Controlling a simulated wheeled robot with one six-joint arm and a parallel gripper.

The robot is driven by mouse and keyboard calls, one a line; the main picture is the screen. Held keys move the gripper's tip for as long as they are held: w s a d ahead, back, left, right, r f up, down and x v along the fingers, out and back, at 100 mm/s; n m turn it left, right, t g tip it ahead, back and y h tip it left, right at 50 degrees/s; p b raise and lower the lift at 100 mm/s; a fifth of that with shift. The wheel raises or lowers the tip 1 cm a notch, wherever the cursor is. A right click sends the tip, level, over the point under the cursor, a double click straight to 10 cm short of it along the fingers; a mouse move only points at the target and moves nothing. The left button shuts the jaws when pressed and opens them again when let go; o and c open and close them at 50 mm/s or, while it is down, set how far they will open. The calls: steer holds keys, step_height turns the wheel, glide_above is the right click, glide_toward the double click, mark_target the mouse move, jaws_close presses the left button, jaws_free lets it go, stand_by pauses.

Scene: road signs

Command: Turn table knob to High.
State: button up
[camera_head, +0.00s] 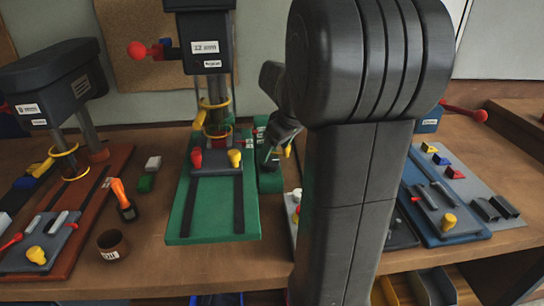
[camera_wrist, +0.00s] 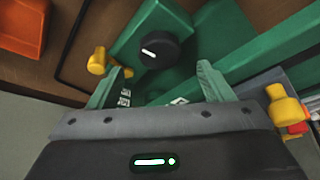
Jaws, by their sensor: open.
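A round black knob (camera_wrist: 158,47) with a short white mark sits on a green block (camera_wrist: 185,72) in the wrist view. The mark lies toward the knob's left side. Small white labels (camera_wrist: 180,101) show near the block's lower part, too small to read. My gripper (camera_wrist: 159,74) is open, with one green finger on each side below the knob and nothing between them. The fingertips look apart from the knob. In the head view my gripper (camera_head: 272,150) is over the green block (camera_head: 270,183), partly behind my arm; the knob is not clear there.
A yellow knob (camera_wrist: 98,62) stands close by the left finger. A brown cup (camera_head: 112,244) stands on the table. My arm hides the middle.

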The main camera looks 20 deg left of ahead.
steer(key=v, duration=0.9)
steer(key=shift+r, duration=0.1)
